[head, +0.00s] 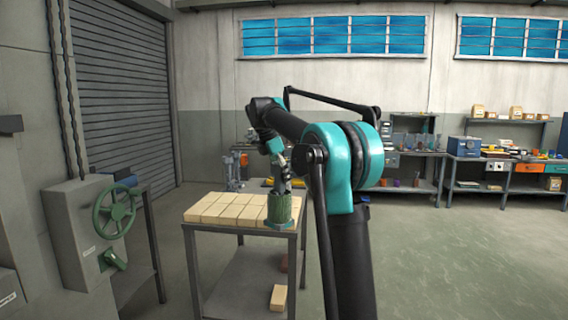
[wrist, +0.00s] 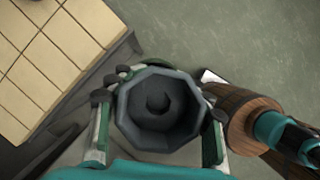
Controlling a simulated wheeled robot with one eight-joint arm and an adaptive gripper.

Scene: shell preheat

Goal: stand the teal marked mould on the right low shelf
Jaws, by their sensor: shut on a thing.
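My gripper (head: 281,190) is over the front right corner of the brick-topped table, pointing down. Its fingers are shut around a dark octagonal hollow mould (wrist: 158,135), seen from above in the wrist view. In the head view the held mould (head: 280,208) looks green, upright, with a wider teal rim at its foot. From the wrist view it hangs just off the table's edge; whether it touches anything is unclear. No separate marking can be made out. The right low shelf cannot be singled out for sure.
The table top of pale bricks (head: 225,210) also fills the upper left of the wrist view. Its lower shelf (head: 245,290) holds a loose brick (head: 277,297). A brown cylinder (wrist: 232,122) is close right of the gripper. Benches (head: 475,180) line the back wall; floor at right is clear.

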